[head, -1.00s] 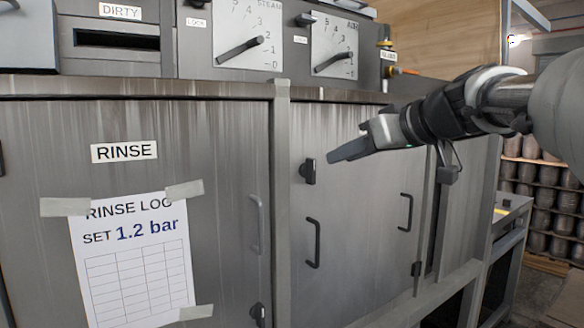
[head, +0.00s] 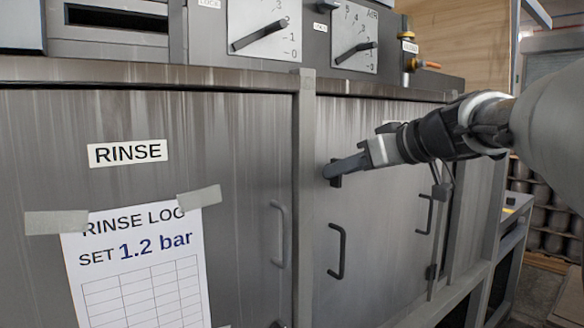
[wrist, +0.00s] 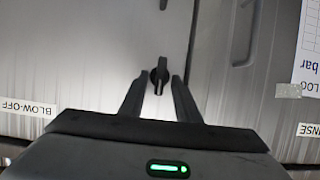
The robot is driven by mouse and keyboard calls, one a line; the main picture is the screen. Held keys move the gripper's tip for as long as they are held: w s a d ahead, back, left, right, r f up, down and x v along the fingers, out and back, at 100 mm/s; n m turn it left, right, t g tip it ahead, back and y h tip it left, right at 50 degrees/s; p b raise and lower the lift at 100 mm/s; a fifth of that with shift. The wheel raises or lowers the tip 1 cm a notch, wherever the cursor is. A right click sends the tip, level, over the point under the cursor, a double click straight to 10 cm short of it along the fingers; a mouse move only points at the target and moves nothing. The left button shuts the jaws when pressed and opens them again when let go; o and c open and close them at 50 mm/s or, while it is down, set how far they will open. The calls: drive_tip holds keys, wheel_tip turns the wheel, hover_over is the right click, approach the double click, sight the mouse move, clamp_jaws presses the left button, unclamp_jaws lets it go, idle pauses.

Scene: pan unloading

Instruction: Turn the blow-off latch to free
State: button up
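The blow-off latch is a small dark knob with a narrow bar. In the wrist view the latch (wrist: 160,72) lies between my fingertips, its bar running up and down the picture. In the head view the latch (head: 335,181) is mostly hidden behind my gripper (head: 346,168). In the wrist view my gripper (wrist: 158,84) is open, with one finger on each side of the latch. I cannot tell whether the fingers touch it. The BLOW-OFF label (wrist: 28,107) is on the door, at the left in the wrist view.
The blow-off door has a dark pull handle (head: 336,252) below the latch. A grey post (head: 305,200) separates it from the RINSE door, which carries a taped rinse log (head: 140,270). Steam and air dials (head: 353,38) sit above. A bench (head: 515,215) stands at the right.

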drive_tip(key=shift+w+a+f, duration=0.1)
drive_tip(key=shift+w, duration=0.1)
drive_tip(key=shift+s, duration=0.1)
clamp_jaws()
idle(0.4)
drive_tip(key=shift+w+d+f+m+g+y+p, duration=0.2)
drive_tip(key=shift+m+y, duration=1.05)
drive_tip(key=shift+m, duration=1)
drive_tip(key=shift+w+d+f+m+g+y+p, duration=0.2)
drive_tip(key=shift+m+y, duration=1.1)
drive_tip(key=shift+m, duration=0.9)
drive_tip(key=shift+d+f+m+g+y+p, duration=0.1)
drive_tip(key=shift+f+m+g+y, duration=0.2)
drive_tip(key=shift+m+y, duration=1.45)
drive_tip(key=shift+m+h, duration=0.4)
drive_tip(key=shift+m, duration=0.2)
